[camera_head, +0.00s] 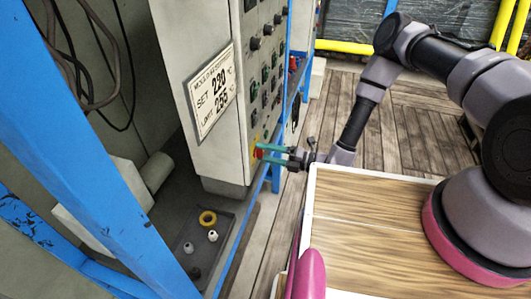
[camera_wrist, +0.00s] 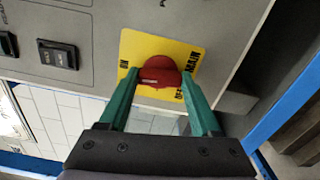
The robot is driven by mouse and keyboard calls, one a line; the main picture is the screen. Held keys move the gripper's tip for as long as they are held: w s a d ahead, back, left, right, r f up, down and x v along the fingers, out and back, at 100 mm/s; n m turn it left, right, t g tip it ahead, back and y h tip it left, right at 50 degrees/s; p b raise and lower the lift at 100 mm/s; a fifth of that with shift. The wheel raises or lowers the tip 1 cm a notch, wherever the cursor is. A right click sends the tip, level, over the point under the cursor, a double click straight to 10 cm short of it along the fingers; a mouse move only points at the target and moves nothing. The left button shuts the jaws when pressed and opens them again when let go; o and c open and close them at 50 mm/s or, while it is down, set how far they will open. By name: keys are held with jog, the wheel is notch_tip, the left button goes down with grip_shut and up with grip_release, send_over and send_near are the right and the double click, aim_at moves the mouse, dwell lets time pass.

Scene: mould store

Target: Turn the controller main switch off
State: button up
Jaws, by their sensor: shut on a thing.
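The controller (camera_head: 222,100) is a grey cabinet with a panel of knobs and switches. Its main switch is a red rotary knob (camera_wrist: 160,72) on a yellow plate (camera_wrist: 133,48) marked MAIN, with OFF lettering at the lower right of the knob in the wrist view. In the head view the red knob (camera_head: 257,153) is low on the panel. My gripper (camera_head: 264,151) has green fingers and reaches it from the right. In the wrist view my gripper (camera_wrist: 160,82) has one finger on each side of the knob and is shut on it. The knob's exact angle is hard to tell.
A blue frame post (camera_head: 95,130) stands at the left, and blue rails (camera_head: 280,95) run beside the cabinet. A sign (camera_head: 212,90) reads SET 220, LIMIT 255. A dark tray (camera_head: 225,228) below holds a yellow ring (camera_head: 208,217) and small parts. Black rocker switches (camera_wrist: 57,56) sit near the knob.

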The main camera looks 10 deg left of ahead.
jog(key=n, duration=1.2)
jog(key=shift+n, duration=0.3)
jog(key=shift+d+f+n, duration=0.1)
jog(key=shift+n, duration=1.7)
jog(key=o, duration=1.4)
